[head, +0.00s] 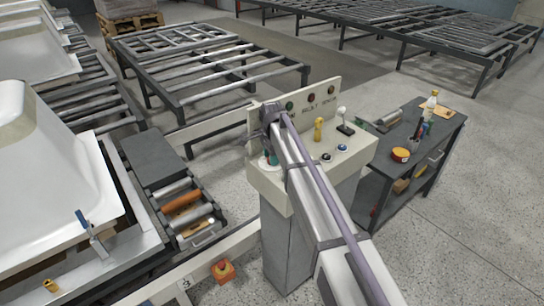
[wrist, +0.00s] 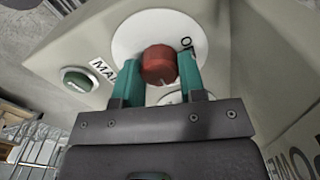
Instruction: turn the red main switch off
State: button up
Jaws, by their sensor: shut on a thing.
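The red main switch (wrist: 159,66) is a round red knob on a white disc (wrist: 140,32) in the wrist view. Parts of printed labels show beside the disc. My gripper (wrist: 160,80) has teal fingers, one on each side of the red knob, and is shut on it. In the head view my gripper (head: 270,158) is at the left end of the control desk (head: 265,185), and my arm hides much of that end. The exact angle of the knob is hard to tell.
A green button (wrist: 76,80) sits left of the disc. On the desk, a yellow lever (head: 318,128), a black-based joystick (head: 343,122) and blue buttons (head: 342,148) stand right of my arm. A dark bench (head: 440,135) with tools is further right. A white tub (head: 50,170) lies left.

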jog(key=shift+n, duration=0.3)
jog(key=n, duration=0.8)
jog(key=shift+n, duration=0.4)
jog(key=n, duration=0.4)
jog(key=shift+a+n, duration=0.1)
jog(key=shift+n, duration=2.1)
jog(key=o, duration=0.9)
